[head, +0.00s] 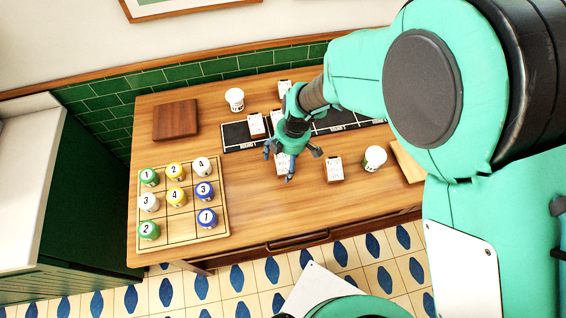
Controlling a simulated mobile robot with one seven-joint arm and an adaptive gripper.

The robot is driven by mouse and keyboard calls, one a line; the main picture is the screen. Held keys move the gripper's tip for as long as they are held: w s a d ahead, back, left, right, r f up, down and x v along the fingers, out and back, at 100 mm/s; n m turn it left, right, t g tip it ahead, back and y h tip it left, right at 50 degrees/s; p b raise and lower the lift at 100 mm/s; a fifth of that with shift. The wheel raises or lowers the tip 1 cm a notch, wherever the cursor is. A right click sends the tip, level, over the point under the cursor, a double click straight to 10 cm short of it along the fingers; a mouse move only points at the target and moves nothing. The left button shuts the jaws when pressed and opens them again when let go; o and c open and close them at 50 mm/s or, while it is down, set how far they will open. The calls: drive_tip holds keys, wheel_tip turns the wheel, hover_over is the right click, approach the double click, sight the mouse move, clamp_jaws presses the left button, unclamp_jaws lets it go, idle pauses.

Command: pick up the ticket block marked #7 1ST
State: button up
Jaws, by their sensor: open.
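Several white ticket blocks are on the wooden table. One ticket block (282,164) is directly below my gripper and partly hidden by it. Another ticket block (335,169) stands to its right. More stand at the back, including a left one (256,125) on the black strip and a far one (285,87) behind it. The print is too small to read, so I cannot tell which is marked #7 1ST. My gripper (290,165) is open, fingers spread and pointing down. I cannot tell its height above the block below.
A black strip (235,136) with labelled sections runs along the table's back. White cups stand behind (234,98) and at right (374,158). A gridded wooden tray (182,230) holds numbered cylinders at left. A brown board (175,120) lies back left. The front middle is clear.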

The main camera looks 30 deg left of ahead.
idle(0.5)
drive_tip(key=c, duration=1.5)
